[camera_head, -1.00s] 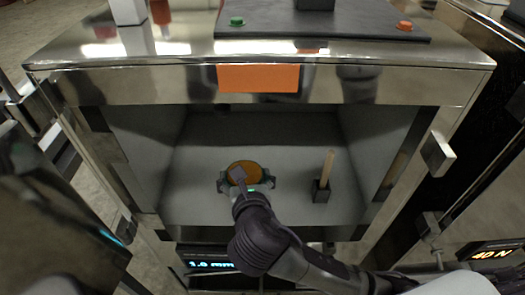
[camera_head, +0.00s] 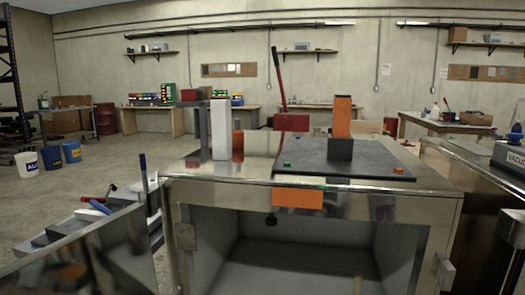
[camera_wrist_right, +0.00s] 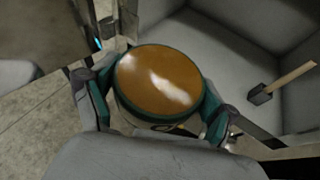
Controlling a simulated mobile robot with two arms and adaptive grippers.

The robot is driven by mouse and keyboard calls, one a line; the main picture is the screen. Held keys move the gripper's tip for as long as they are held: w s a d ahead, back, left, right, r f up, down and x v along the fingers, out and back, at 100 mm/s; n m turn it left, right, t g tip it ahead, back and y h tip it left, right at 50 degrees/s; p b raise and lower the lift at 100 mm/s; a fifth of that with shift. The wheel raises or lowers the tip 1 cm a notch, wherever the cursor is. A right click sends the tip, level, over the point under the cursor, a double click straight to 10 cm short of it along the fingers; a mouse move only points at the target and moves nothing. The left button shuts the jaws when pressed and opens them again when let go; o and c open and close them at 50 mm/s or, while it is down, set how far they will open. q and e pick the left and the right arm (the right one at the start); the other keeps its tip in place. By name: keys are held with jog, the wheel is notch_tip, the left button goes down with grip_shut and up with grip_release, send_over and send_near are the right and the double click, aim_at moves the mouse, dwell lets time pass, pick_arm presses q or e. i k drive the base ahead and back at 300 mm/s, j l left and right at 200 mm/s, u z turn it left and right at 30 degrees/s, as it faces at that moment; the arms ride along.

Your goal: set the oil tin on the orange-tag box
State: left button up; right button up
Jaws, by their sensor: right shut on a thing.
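The oil tin (camera_wrist_right: 158,82) shows in the right wrist view as a round tin with a glossy amber top and a teal rim. My right gripper (camera_wrist_right: 160,108) is shut around its sides. The tin is beside the pale interior of a box; its height is hard to tell. The orange-tag box (camera_head: 390,206) is a shiny metal cabinet with an open front in the head view. Its orange tag (camera_head: 297,197) is on the upper front edge. Neither the tin nor my right gripper shows in the head view, and my left gripper is in no current view.
On the box top are a dark plate (camera_head: 345,163) with green and orange buttons, an orange-and-black post (camera_head: 341,125), and pale and grey posts (camera_head: 220,130) at left. The front left top is bare.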

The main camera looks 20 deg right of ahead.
aim_at(265, 139)
jog(key=k+l+u, duration=0.1)
jog(key=l+u, duration=0.15)
jog(key=l, duration=0.2)
jog(key=k+l+u, duration=0.25)
jog(key=l, duration=0.15)
jog(key=l+u, duration=0.25)
jog(key=l, duration=0.2)
